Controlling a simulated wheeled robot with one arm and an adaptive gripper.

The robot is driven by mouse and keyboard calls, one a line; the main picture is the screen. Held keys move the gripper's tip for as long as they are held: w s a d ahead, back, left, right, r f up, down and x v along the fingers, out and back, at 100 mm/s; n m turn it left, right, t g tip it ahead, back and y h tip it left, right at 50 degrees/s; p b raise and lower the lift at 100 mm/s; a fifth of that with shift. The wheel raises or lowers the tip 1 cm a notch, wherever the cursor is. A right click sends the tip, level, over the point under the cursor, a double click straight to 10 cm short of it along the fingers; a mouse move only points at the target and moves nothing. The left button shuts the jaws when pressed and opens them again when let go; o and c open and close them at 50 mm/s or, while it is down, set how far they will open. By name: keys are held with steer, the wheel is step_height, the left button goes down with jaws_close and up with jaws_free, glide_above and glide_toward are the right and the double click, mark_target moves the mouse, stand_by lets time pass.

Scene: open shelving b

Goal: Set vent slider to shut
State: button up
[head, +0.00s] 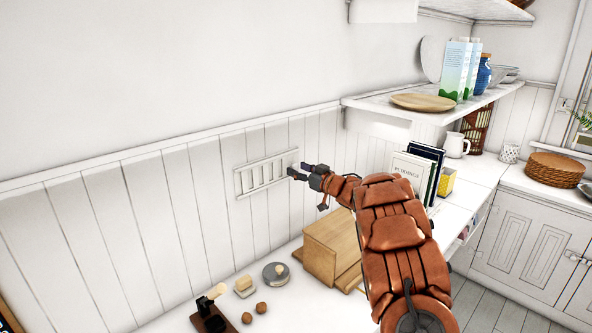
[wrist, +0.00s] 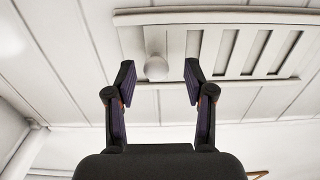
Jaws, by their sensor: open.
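The vent (head: 265,174) is a pale slatted rectangle on the white panelled wall. Its frame (wrist: 235,17) fills the upper right of the wrist view, with several dark open slots. A round white slider knob (wrist: 156,67) sticks out near the vent's left end in the wrist view, which is its right end in the head view. My gripper (head: 298,170) is at that end of the vent, open. In the wrist view its fingertips (wrist: 159,76) stand on either side of the knob, with visible gaps. In the head view the knob is hidden or too small to tell.
Below the vent, a counter holds a wooden box (head: 331,248), a round grey tin (head: 276,274) and small wooden items. A shelf (head: 385,107) with a wooden plate (head: 422,102) and cartons juts out at upper right. Books (head: 412,175) stand right of my gripper.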

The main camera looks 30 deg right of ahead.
steer(key=v, duration=1)
stand_by(0.3)
steer(key=s+a+r+m+g+h, duration=0.1)
steer(key=s+r+m+g+h, duration=0.35)
steer(key=h, duration=0.55)
steer(key=s+a+f+g+y, duration=0.2)
steer(key=s+a+f+g, duration=0.2)
steer(key=s+a, duration=0.7)
steer(key=s+a+f+n+g+y, duration=0.1)
steer(key=s+a+f+g, duration=0.3)
steer(key=s+a, duration=0.6)
steer(key=s+a+f+n+g+y, duration=0.1)
steer(key=s+a+f+g+y, duration=0.2)
steer(key=s, duration=2)
steer(key=a+f+g, duration=0.1)
steer(key=a+g, duration=0.3)
steer(key=a, duration=0.4)
steer(key=shift+a+f, duration=0.35)
